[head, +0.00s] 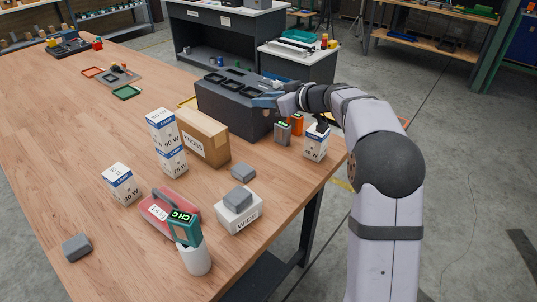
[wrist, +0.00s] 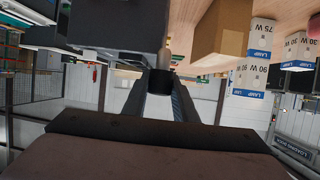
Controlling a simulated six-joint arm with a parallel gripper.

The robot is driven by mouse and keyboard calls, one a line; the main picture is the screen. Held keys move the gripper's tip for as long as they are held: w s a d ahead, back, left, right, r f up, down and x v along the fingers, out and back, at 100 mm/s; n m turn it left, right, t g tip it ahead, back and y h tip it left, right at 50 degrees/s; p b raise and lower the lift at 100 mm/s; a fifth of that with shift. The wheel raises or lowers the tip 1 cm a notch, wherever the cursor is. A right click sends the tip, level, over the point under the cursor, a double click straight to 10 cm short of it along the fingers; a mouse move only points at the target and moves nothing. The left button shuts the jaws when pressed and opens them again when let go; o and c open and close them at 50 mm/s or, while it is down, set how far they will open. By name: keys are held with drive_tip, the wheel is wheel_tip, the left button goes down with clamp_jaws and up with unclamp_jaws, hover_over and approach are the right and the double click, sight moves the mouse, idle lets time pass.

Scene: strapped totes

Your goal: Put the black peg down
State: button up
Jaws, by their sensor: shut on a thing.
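My gripper (head: 268,101) is at the right side of the large dark grey box (head: 232,110), near its top edge, in the head view. In the wrist view my two fingers (wrist: 160,82) are closed on a dark piece, the black peg (wrist: 158,79), at their tips. Only a short part of the peg shows there. In the head view I cannot make the peg out. The dark box has dark recesses in its top. It also shows in the wrist view (wrist: 115,25), close to the fingertips. I cannot tell whether the peg touches it.
A cardboard KNOBS box (head: 204,138) stands beside the dark box, with stacked lamp boxes (head: 167,142) to its left. A grey device (head: 282,133), an orange one (head: 297,124) and a 40 W lamp box (head: 316,143) stand near the right table edge. The table's left part is mostly clear.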

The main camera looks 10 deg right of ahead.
sight(268, 113)
drive_tip(key=shift+t, duration=0.3)
drive_tip(key=f, duration=0.5)
drive_tip(key=shift+w+d, duration=0.1)
drive_tip(key=shift+d, duration=0.3)
drive_tip(key=shift+f+p, duration=1.05)
drive_tip(key=shift+f, duration=3.95)
drive_tip(key=shift+f+b, duration=0.15)
drive_tip(key=shift+b, duration=0.2)
drive_tip(key=o, duration=0.7)
drive_tip(key=shift+c, duration=0.2)
drive_tip(key=o, duration=0.4)
